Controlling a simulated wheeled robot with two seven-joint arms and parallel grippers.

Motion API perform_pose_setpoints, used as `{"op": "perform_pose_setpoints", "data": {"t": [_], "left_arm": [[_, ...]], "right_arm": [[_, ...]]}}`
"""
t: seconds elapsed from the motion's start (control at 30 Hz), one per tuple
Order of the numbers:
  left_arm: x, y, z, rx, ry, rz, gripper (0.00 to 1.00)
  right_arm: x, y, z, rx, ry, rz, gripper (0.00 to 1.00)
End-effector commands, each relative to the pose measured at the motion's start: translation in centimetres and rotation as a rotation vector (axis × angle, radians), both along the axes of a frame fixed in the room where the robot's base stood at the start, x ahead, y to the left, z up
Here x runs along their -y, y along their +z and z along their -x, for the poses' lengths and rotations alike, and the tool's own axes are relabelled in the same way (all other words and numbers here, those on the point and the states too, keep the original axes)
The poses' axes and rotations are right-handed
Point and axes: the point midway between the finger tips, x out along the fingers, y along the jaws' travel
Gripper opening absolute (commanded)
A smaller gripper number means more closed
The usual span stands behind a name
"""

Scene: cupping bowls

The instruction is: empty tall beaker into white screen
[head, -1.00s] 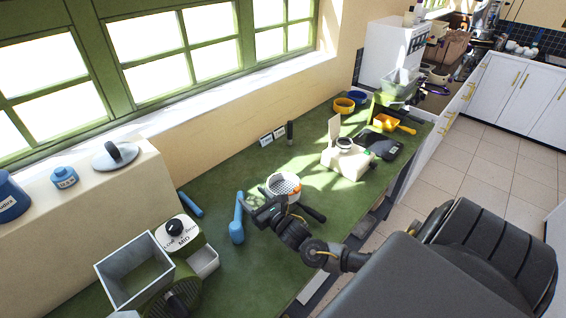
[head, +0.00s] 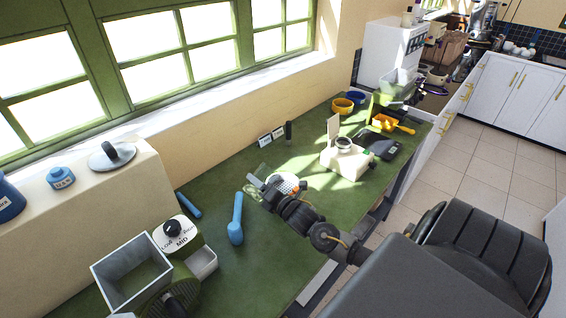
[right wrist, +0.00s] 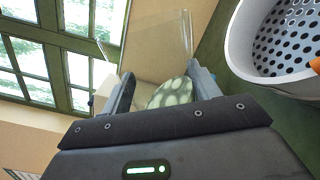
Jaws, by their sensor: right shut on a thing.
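My right gripper (head: 263,191) is shut on a clear tall beaker (head: 252,187), left of the white screen (head: 287,181). In the right wrist view, the beaker's clear wall (right wrist: 158,42) stands out past the two fingers (right wrist: 163,92). Mottled pale green contents (right wrist: 171,93) show between the fingers. The white screen (right wrist: 237,58) is a round white-walled vessel with a perforated metal bottom, at the upper right of that view. The beaker is beside it, apart in that view. My right gripper partly hides the screen in the head view. My left gripper is out of view.
A blue scoop-like tool (head: 236,222) lies left of my right gripper. A grey square bin (head: 128,275) and a dial device (head: 176,234) stand at lower left. A cream device (head: 346,158) stands farther back. Green bench shows bare around the blue tool.

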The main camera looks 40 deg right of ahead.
Motion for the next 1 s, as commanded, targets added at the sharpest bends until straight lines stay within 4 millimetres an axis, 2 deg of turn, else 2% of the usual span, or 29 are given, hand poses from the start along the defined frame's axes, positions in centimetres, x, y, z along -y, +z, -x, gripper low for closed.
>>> {"op": "perform_pose_setpoints", "data": {"t": [0.27,0.8,1.0], "left_arm": [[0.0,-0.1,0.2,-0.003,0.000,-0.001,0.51],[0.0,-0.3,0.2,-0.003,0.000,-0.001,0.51],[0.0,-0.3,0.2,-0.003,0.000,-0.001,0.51]], "right_arm": [[0.1,-0.2,0.0,-0.002,0.002,0.013,0.36],[2.9,-0.2,0.0,-0.003,0.003,0.014,0.36],[3.1,-0.2,0.0,-0.003,0.003,0.013,0.36]]}}
